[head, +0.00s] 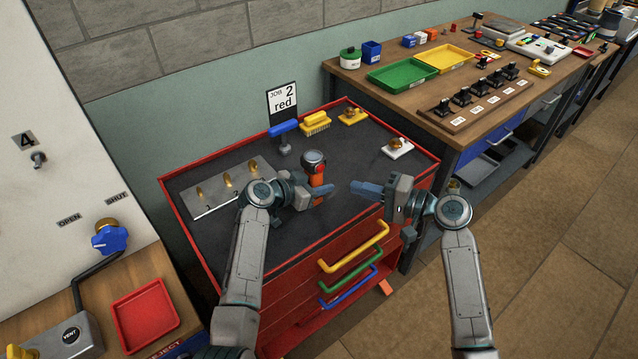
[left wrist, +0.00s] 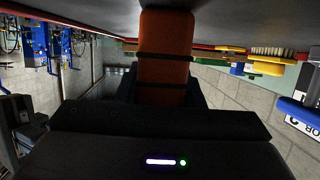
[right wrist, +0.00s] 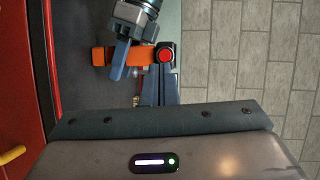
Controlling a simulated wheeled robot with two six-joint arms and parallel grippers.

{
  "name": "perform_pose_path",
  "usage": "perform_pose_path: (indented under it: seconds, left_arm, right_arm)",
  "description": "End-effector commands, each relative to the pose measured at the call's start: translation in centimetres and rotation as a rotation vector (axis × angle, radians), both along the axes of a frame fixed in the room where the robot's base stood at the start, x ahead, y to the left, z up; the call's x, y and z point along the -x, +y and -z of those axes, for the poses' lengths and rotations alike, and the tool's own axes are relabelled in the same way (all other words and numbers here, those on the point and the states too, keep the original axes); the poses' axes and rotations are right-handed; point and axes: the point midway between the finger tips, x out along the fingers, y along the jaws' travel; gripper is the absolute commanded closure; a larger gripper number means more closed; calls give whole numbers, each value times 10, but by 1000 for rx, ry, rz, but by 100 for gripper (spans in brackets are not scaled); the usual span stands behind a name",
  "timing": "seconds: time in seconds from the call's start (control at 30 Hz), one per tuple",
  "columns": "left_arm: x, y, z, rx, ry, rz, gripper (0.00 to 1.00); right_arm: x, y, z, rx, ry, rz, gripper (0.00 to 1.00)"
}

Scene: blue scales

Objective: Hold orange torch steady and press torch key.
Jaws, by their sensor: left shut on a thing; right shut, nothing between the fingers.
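The orange torch (head: 317,180) stands upright with its dark head up, over the dark top of the red cabinet. My left gripper (head: 318,194) is shut around its body. The orange body (left wrist: 165,60) also fills the gap between the fingers in the left wrist view. In the right wrist view the torch (right wrist: 140,56) lies across the picture, with a round red key (right wrist: 166,55) on its dark part. My right gripper (head: 366,189) is shut and empty, to the right of the torch and apart from it in the head view. Its fingertips point toward the torch.
A card (head: 282,101) reads "JOB 2 red". Bare mat lies behind and right of the torch.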

Motion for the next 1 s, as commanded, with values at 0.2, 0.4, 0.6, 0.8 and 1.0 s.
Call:
perform_pose_path:
  seconds: [0.2,0.4,0.6,0.8,1.0]
  left_arm:
    - [0,0,0,-1,1,0,99]
    - [0,0,0,-1,1,0,99]
    - [0,0,0,-1,1,0,99]
    - [0,0,0,0,0,0,99]
    - [0,0,0,0,0,0,99]
  right_arm:
    - [13,9,-3,85,248,-122,100]
    - [21,8,-1,151,408,-156,100]
    - [14,14,0,162,440,-158,100]
    - [-8,30,0,161,439,-158,100]
    - [-30,46,-1,161,437,-160,100]
